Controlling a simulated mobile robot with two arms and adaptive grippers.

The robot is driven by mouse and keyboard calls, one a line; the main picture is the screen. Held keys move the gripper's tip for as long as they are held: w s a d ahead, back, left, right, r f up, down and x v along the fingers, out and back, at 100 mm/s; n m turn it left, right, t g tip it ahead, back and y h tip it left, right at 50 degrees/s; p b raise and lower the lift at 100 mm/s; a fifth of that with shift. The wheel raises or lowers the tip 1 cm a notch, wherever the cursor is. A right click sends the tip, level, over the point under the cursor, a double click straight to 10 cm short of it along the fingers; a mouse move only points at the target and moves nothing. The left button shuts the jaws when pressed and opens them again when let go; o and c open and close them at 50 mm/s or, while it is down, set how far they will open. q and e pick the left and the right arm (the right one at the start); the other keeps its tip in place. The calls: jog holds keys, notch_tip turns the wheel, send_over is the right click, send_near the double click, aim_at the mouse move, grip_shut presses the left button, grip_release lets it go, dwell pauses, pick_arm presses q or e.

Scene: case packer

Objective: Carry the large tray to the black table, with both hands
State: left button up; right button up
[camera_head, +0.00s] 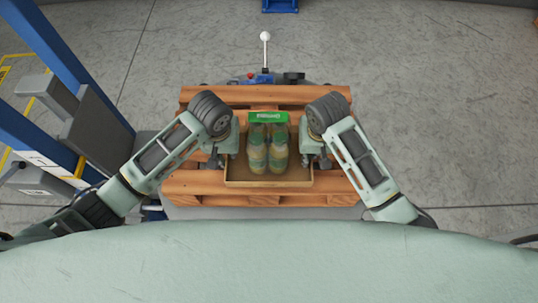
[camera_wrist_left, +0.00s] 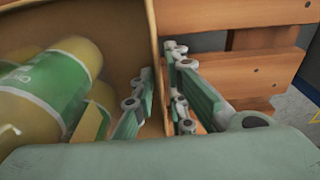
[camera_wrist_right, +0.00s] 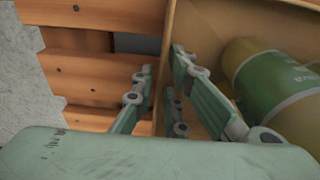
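The large tray (camera_head: 236,176) is a shallow brown carton holding several yellow-green bottles (camera_head: 268,155) with green labels. It is at the middle of the wooden pallet. My left gripper (camera_head: 222,158) is at its left side, and my right gripper (camera_head: 315,158) is at its right side. In the left wrist view, the fingers (camera_wrist_left: 159,62) stand on both sides of the tray wall (camera_wrist_left: 155,35), close to it. In the right wrist view, the fingers (camera_wrist_right: 162,62) straddle the opposite wall (camera_wrist_right: 170,25) likewise. Contact of the finger pads is partly hidden. I see no black table.
The wooden pallet (camera_head: 200,187) lies under the tray area. Behind it is a device with a white-knobbed lever (camera_head: 265,38). A blue frame with grey boxes (camera_head: 90,130) stands at the left. The grey floor is free at the right and back.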

pick_arm(q)
grip_shut()
pick_arm(e)
grip_shut()
pick_arm(q)
jog(key=shift+w+r, duration=0.1)
jog(key=shift+r, duration=0.05)
pick_arm(e)
jog(key=shift+w+r, duration=0.1)
jog(key=shift+r, duration=0.05)
